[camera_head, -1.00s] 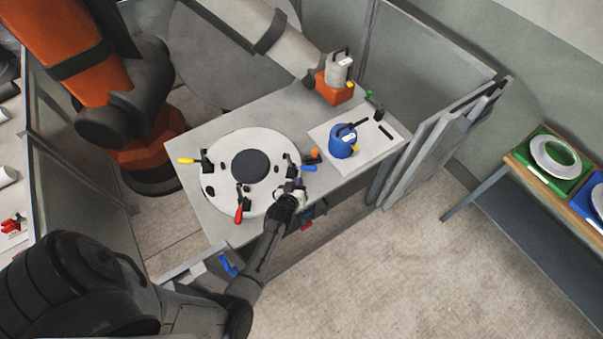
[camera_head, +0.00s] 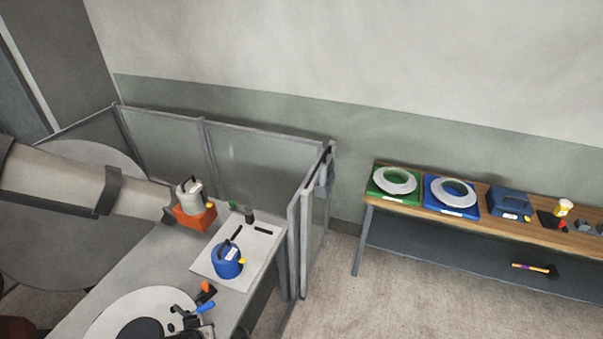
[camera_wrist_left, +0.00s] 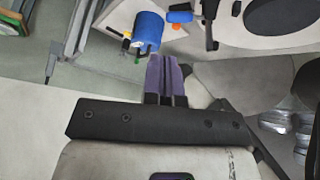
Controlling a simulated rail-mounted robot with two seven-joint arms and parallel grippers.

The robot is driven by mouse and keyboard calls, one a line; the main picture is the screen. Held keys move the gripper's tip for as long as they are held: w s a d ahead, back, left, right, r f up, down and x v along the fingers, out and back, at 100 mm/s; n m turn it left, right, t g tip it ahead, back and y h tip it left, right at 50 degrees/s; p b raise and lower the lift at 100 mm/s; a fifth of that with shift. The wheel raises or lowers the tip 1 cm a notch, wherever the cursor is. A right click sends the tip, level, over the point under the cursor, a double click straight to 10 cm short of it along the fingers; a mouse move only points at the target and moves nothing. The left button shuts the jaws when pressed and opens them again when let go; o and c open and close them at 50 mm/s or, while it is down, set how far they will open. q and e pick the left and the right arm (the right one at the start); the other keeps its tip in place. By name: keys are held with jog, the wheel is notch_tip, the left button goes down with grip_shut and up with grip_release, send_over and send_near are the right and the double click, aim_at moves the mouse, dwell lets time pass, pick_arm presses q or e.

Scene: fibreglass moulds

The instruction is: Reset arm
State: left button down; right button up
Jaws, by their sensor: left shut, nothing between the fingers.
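My left gripper (camera_wrist_left: 165,62) shows in the left wrist view, its purple fingers pressed together with nothing between them. It is apart from the blue pot (camera_wrist_left: 148,27), which appears just beyond the fingertips. In the head view the blue pot (camera_head: 226,262) stands on a white sheet on the grey table (camera_head: 110,262). The round white mould plate (camera_head: 108,314) with a dark centre is cut off at the bottom edge. Grey parts near its clamps may belong to my arm; I cannot tell. My right gripper is in neither view.
A grey pot (camera_head: 188,193) sits on an orange block (camera_head: 195,217) at the table's back. Panels (camera_head: 250,160) fence the table. A wooden bench (camera_head: 470,226) at right holds a green tray (camera_head: 380,196), a blue tray (camera_head: 436,203) and a blue box (camera_head: 510,203). Floor between is clear.

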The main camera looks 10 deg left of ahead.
pick_arm(q)
jog(key=s+d+r+m+h, duration=0.2)
jog(key=s+d+r+m, duration=0.3)
jog(key=s+d+r, duration=0.6)
jog(key=s+f+m+g, duration=0.1)
jog(key=s+f, duration=0.2)
jog(key=s, duration=0.3)
jog(key=s+f+m+g, duration=0.1)
jog(key=s+f, duration=0.2)
jog(key=s, duration=0.4)
jog(key=shift+s+a+g+p, duration=0.25)
jog(key=shift+a+g+p, duration=0.05)
jog(key=shift+a+g, duration=0.1)
jog(key=shift+s, duration=0.1)
